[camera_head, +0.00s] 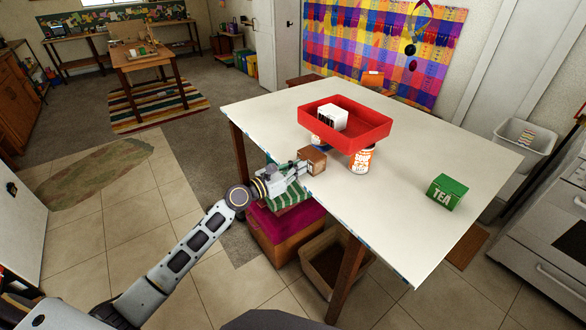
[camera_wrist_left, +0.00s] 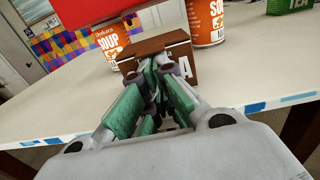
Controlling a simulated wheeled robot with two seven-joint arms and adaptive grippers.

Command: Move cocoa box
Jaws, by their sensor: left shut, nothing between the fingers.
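The cocoa box (camera_head: 314,158) is a small brown box standing near the left edge of the white table (camera_head: 420,220), in front of the red crate. In the left wrist view the brown box (camera_wrist_left: 183,58) is straight ahead, with a white letter "A" showing on its face. My right gripper is not in view.
A red crate (camera_head: 372,138) holding a white box (camera_head: 333,118) rests on soup cans (camera_head: 361,160), just behind the cocoa box. The table's front right area is clear.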

